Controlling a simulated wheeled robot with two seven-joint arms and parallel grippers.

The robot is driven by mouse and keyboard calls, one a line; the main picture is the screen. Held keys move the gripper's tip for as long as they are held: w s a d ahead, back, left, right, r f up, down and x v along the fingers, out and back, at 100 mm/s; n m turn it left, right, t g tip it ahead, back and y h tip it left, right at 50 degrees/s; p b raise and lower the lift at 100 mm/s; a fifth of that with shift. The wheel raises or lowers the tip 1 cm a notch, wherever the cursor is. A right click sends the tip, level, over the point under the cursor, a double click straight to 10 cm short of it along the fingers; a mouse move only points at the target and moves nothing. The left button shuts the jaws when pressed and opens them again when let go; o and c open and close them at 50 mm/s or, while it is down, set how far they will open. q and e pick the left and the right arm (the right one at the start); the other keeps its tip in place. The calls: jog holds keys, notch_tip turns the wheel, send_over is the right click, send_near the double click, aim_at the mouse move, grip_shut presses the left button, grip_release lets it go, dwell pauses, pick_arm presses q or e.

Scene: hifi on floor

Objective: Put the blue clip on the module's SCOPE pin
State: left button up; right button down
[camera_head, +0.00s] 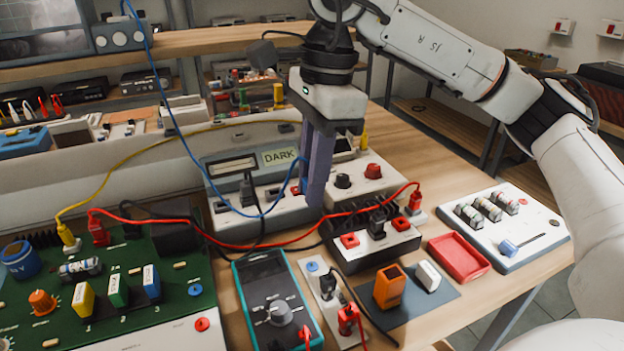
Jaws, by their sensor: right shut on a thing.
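My right gripper (316,192) points straight down over the back middle of the bench, in front of the grey instrument with the "DARK" display (280,156). Its fingers are shut. A blue wire (168,92) hangs from the top left, loops low and rises to the left side of these fingers. No SCOPE lettering can be read, so I cannot tell which part is the SCOPE pin. My left gripper is not in view.
A green board (120,270) with coloured blocks fills the front left. A teal multimeter (275,305), a black terminal block (372,237), a red tray (458,257) and a white panel (505,225) stand to the right. Red (330,230), yellow and black wires cross the bench.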

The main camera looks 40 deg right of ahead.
jog(key=shift+r+p, duration=1)
jog(key=shift+r, duration=0.35)
